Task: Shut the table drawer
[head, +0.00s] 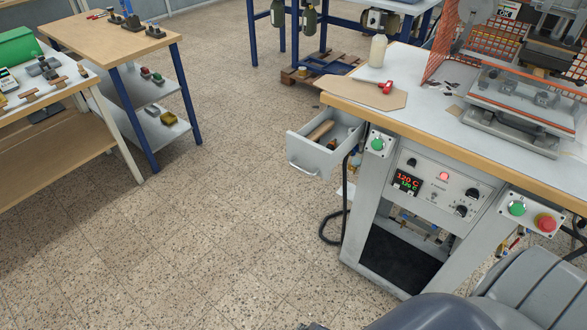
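The table drawer (309,157) is a light grey box pulled out from the left side of the stamping table (420,115). It has a pale bar handle on its front face, which points left and toward me. A wooden-handled tool and a small brown item lie inside it. Neither of my grippers can be made out in the head view. A grey part of my own body fills the bottom right corner.
Open speckled floor (210,220) lies left of the drawer. A black cable (327,232) hangs below it. A control panel (430,187) with buttons fronts the stamping table. A wooden bench (112,35) stands at the back left, and a pallet (315,72) lies behind.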

